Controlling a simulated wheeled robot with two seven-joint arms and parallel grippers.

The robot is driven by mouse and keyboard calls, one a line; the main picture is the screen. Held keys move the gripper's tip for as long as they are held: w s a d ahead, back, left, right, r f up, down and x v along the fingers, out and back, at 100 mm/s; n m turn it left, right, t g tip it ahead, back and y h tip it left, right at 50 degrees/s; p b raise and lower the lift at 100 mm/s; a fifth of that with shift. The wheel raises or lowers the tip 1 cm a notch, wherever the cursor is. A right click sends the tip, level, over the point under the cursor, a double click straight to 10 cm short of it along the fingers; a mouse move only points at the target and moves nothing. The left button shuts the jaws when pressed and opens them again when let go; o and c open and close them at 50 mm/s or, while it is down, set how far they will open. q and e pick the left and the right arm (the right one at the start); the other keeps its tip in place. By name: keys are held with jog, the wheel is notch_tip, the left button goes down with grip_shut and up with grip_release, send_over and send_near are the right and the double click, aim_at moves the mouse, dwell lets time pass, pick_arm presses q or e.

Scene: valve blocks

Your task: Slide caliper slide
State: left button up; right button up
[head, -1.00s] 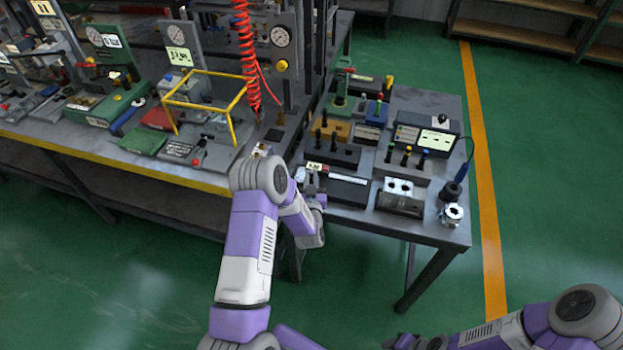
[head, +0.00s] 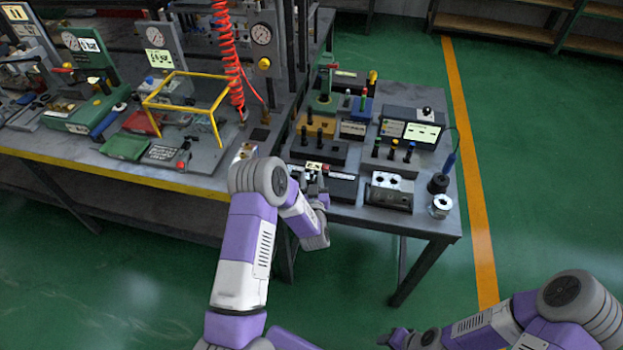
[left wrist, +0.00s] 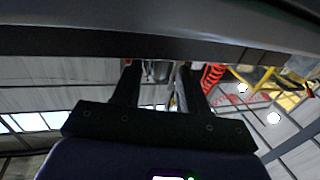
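The caliper is a dark block with a pale scale strip (head: 343,176) near the front of the right bench. Its slide, with a small yellowish label (head: 314,166), is at the left part of the strip. My left gripper (head: 313,180) is at the slide, partly hidden by my own wrist. In the left wrist view the two dark fingers of the left gripper (left wrist: 158,72) stand apart, their tips against a dark band. Whether they clamp the slide or only touch it is not clear. My right gripper (head: 392,338) is low, away from the bench, its fingers too small to read.
A block with two holes (head: 390,188) and a silver nut-like part (head: 440,205) stand right of the caliper. A dark block with black pegs (head: 318,149) is just behind it. A yellow frame (head: 186,98) and coiled red hose (head: 232,75) are at the left.

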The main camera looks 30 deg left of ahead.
pick_arm(q)
jog(key=v, duration=0.7)
jog(key=shift+s, duration=0.3)
jog(key=shift+d, duration=0.1)
dwell(0.3)
